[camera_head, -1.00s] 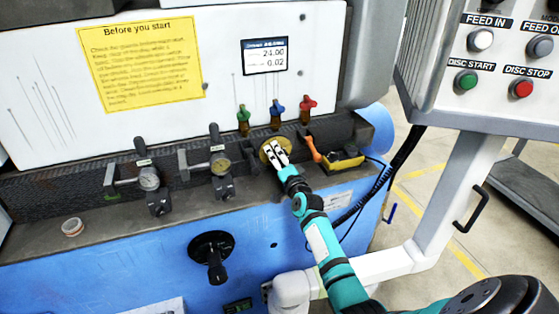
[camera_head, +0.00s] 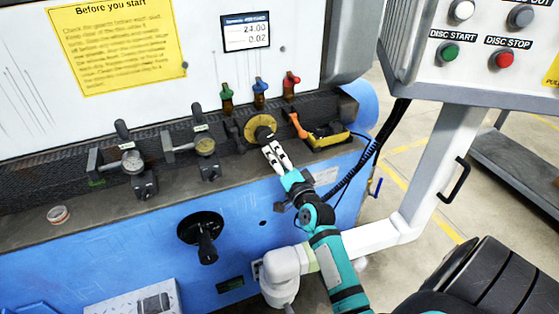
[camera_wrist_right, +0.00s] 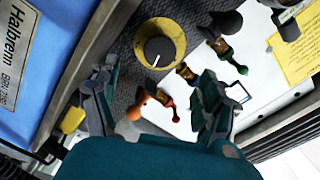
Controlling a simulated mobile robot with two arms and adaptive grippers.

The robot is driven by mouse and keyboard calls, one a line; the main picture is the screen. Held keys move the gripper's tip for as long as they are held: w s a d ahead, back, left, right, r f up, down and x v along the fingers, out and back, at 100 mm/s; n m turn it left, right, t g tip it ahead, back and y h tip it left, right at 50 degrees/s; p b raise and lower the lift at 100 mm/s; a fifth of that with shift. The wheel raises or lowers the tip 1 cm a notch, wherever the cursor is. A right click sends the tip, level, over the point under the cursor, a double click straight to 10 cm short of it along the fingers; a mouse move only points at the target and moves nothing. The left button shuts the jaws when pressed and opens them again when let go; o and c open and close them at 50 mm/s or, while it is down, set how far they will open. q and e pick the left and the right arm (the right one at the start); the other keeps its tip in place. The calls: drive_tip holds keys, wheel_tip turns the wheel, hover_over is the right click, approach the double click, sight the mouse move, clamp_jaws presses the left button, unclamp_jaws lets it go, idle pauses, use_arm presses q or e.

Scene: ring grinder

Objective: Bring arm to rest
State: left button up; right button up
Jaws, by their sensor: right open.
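My right gripper (camera_head: 276,156) is open and empty in the head view, just in front of and below the round yellow dial (camera_head: 259,128) with its black knob. The gripper looks apart from the dial. In the right wrist view the two fingers of the right gripper (camera_wrist_right: 158,98) are spread wide, with nothing between them. There the yellow dial (camera_wrist_right: 174,34) with a white mark on its black knob lies beyond the fingertips. My left gripper shows in neither view.
Green, blue and red valves (camera_head: 260,92) stand above the dial. An orange handle (camera_head: 297,126) and yellow tray (camera_head: 330,139) are to its right. Dial gauges (camera_head: 132,161) and a black crank (camera_head: 203,238) lie left. The control panel (camera_head: 480,45) hangs upper right on a white post (camera_head: 440,170).

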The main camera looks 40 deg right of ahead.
idle(0.4)
drive_tip(key=s+a+f+n+g+y, duration=0.55)
drive_tip(key=s+a+f+n, duration=0.4)
drive_tip(key=a, duration=0.45)
drive_tip(key=s+a+f+n+g, duration=0.1)
drive_tip(key=s+a+n+g, duration=0.25)
drive_tip(key=s, duration=0.75)
drive_tip(key=s+a+f+n+g, duration=0.2)
drive_tip(key=s+n+g, duration=0.3)
drive_tip(key=s, duration=0.7)
wheel_tip(320, 180, down, 24)
drive_tip(key=g, duration=0.1)
drive_tip(key=s+d+f+g+h, duration=0.1)
drive_tip(key=s+d+f, duration=0.2)
drive_tip(key=s+f, duration=1.4)
drive_tip(key=shift+d+f, duration=0.15)
drive_tip(key=shift+f, duration=0.45)
